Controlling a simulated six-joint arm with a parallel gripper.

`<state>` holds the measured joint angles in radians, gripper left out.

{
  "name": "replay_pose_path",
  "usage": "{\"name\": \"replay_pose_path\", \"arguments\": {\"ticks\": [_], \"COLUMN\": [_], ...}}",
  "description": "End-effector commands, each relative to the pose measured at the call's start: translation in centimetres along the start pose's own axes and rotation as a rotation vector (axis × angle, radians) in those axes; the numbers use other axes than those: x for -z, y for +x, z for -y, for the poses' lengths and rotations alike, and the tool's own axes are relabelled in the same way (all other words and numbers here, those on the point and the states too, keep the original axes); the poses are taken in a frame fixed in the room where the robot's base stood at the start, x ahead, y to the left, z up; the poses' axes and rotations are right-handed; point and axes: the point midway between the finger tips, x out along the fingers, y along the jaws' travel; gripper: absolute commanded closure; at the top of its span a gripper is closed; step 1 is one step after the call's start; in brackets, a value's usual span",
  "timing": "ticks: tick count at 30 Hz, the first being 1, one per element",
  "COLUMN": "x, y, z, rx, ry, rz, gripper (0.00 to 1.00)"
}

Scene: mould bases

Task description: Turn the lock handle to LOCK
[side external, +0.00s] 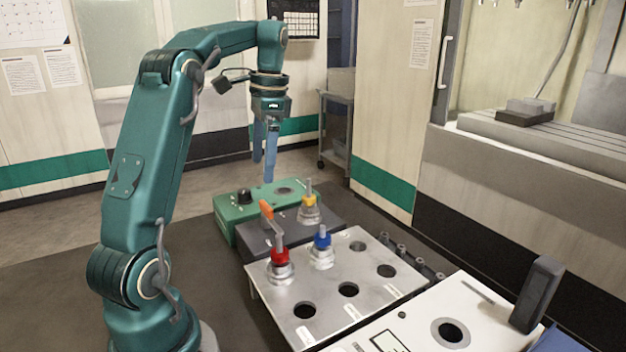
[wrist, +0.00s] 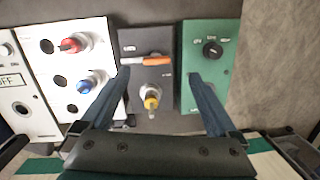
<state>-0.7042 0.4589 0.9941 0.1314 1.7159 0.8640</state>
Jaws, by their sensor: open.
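The lock handle (wrist: 157,59) has an orange grip and a pale shank. It lies crosswise near the top of a dark grey box (wrist: 160,82) in the wrist view, with the orange end to the right. Small labels on the box are too blurred to read surely. The orange grip (side external: 266,209) also shows in the side view. My gripper (side external: 264,168) points down above the boxes, open and empty, apart from the handle. In the wrist view its blue fingers (wrist: 159,74) are spread on either side of the grey box.
A yellow-topped fitting (side external: 309,203) stands on the grey box near the handle. The green box (side external: 245,222) with a black knob adjoins it. The pale plate (side external: 338,300) carries a red-topped fitting (side external: 280,257), a blue-topped fitting (side external: 321,240) and several holes.

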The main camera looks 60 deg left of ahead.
Motion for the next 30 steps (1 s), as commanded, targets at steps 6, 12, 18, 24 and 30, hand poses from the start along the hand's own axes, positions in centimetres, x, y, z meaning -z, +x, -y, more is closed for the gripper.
{"name": "replay_pose_path", "arguments": {"ticks": [6, 12, 18, 24, 30], "x": [-0.2, 0.1, 0.3, 0.5, 0.8], "y": [-0.2, 2.3, 3.8, 5.6, 7.9], "z": [0.1, 0.0, -0.1, -0.2, -0.4], "rx": [-0.08, -0.078, -0.075, -0.077, -0.076], "ry": [-0.149, -0.145, -0.144, -0.143, -0.142], "rz": [-0.112, -0.11, -0.112, -0.109, -0.11], "gripper": [0.05, 0.05, 0.05, 0.05, 0.05]}}
